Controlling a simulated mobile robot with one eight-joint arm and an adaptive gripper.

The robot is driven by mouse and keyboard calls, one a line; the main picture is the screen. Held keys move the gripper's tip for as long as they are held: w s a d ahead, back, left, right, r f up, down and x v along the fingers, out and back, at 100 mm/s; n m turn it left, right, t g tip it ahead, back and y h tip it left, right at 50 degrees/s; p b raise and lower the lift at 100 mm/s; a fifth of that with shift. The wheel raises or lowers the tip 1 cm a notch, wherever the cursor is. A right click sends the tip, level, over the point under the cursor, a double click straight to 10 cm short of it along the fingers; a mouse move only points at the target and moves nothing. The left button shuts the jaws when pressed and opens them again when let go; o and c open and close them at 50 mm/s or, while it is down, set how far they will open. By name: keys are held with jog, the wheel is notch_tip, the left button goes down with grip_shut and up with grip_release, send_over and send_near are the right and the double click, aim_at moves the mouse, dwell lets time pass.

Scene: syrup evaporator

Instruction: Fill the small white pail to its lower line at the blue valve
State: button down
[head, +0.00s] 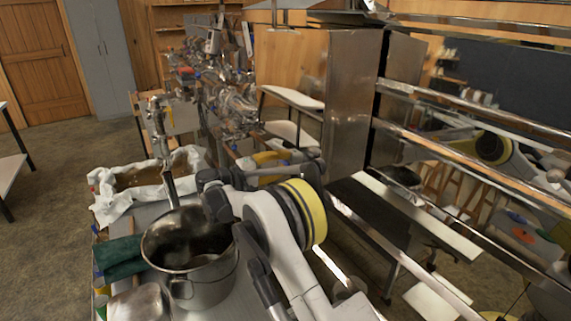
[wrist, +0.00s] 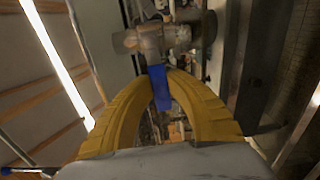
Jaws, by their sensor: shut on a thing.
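In the wrist view, my gripper (wrist: 165,80) has its two yellow fingers closed together at the tips. They are shut on the blue handle (wrist: 158,92) of a valve. The valve's metal body and pipe (wrist: 165,38) lie just beyond the fingertips. In the head view, my arm reaches away from me toward the equipment, and its links hide the valve. I cannot make out the small white pail or its lines in either view.
A steel pot (head: 205,285) stands on the near table, with a green cloth (head: 122,262) to its left. A cloth-lined pan (head: 105,197) with brown contents sits behind it. Shiny metal rails (head: 480,110) run along the right. Open floor (head: 60,170) lies at left.

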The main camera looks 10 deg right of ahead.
jog(key=shift+r+m, duration=0.2)
jog(key=shift+m, duration=0.2)
jog(key=c, duration=1.3)
grip_release()
jog(key=shift+a, duration=0.1)
jog(key=v, duration=1.2)
